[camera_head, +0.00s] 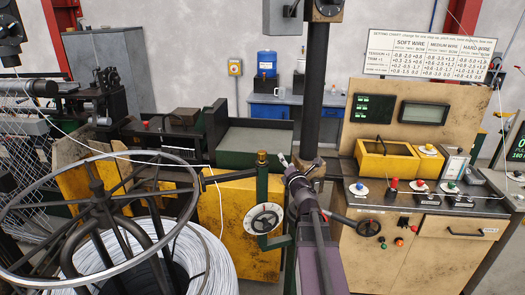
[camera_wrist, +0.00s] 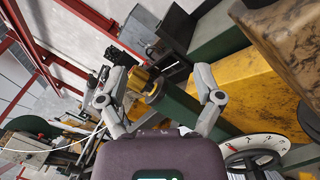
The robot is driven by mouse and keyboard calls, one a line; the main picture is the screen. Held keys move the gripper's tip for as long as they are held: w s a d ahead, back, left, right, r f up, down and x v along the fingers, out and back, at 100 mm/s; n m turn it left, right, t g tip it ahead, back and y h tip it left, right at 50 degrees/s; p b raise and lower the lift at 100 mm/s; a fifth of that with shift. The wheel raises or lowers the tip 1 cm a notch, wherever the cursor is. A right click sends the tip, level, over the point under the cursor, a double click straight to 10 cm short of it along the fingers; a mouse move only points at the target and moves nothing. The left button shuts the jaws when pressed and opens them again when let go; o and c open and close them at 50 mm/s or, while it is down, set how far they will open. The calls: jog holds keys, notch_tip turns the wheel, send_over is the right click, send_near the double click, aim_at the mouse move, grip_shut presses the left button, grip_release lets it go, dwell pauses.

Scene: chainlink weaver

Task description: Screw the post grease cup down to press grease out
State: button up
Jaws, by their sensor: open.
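The brass grease cup (camera_head: 262,157) stands on top of a narrow green post (camera_head: 262,185) near the middle of the head view. In the wrist view the cup (camera_wrist: 146,82) shows beyond my fingers, closer to the left one. My gripper (camera_head: 285,162) is just right of the cup in the head view. In the wrist view my gripper (camera_wrist: 160,84) is open, with a wide gap and nothing held. I cannot tell whether a finger touches the cup. The cup's lower part is partly hidden.
A white dial (camera_head: 265,219) is mounted on the post below the cup. A large spoked wheel (camera_head: 103,213) over a wire coil (camera_head: 165,262) fills the left. A control console (camera_head: 400,255) stands right. A thin wire runs past the post on the left.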

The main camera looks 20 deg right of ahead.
aim_at(265, 155)
jog(key=s+n+g+y, duration=0.1)
jog(key=n+y, duration=0.2)
jog(key=n, duration=0.2)
jog(key=s+n+y+p, duration=0.1)
jog(key=s+n+y, duration=0.1)
jog(key=n+y, duration=0.2)
jog(key=s+n+g+y+p, duration=0.1)
jog(key=n+y, duration=0.2)
jog(key=n, duration=0.4)
jog(key=shift+s+a+r+g+y, duration=0.25)
jog(key=shift+s+a+g+y, duration=0.05)
jog(key=x, duration=1.3)
jog(key=shift+w+a, duration=0.15)
jog(key=shift+w, duration=0.25)
jog(key=c, duration=1.2)
